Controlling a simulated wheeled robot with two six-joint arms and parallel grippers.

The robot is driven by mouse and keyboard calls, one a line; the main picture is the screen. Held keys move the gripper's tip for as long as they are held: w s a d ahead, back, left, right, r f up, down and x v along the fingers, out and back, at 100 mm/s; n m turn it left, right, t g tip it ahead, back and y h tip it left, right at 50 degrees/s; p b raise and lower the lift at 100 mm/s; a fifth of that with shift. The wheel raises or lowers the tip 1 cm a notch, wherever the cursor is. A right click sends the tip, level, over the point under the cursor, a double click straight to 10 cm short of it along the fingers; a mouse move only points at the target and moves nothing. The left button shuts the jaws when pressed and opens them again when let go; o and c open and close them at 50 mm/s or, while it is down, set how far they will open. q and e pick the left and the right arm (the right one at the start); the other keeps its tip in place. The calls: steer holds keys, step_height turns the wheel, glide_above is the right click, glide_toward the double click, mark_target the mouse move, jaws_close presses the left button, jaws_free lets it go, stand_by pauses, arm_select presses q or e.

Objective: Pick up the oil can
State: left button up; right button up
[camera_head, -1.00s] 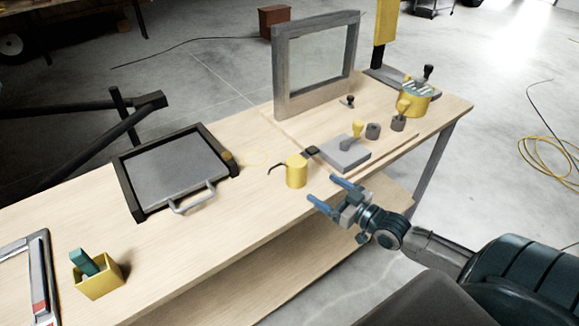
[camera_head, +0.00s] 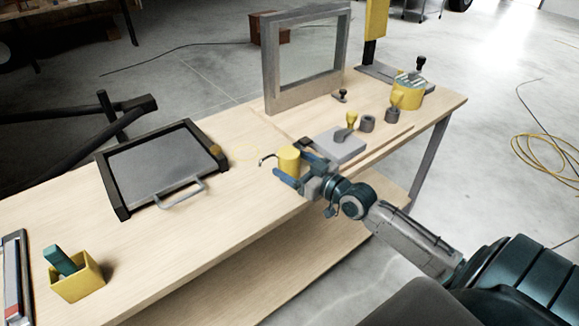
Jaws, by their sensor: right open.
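The oil can (camera_head: 289,158) is a small yellow cylinder with a thin dark spout pointing left. It stands upright near the front edge of the wooden workbench (camera_head: 225,222). My right gripper (camera_head: 290,166) is open, with its blue fingers at the can; one finger shows in front of it, low on its left, and the other is partly hidden near its right side. I cannot tell whether the fingers touch the can. My left gripper is not in view.
A grey block with a yellow-handled tool (camera_head: 341,143) lies just right of the can. A framed pane (camera_head: 271,82) stands behind. A black-rimmed tray (camera_head: 118,198) lies left, and a yellow box (camera_head: 82,284) stands front left. Bench between them is clear.

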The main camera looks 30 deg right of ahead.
steer(key=shift+x, duration=1.05)
steer(key=c, duration=1.1)
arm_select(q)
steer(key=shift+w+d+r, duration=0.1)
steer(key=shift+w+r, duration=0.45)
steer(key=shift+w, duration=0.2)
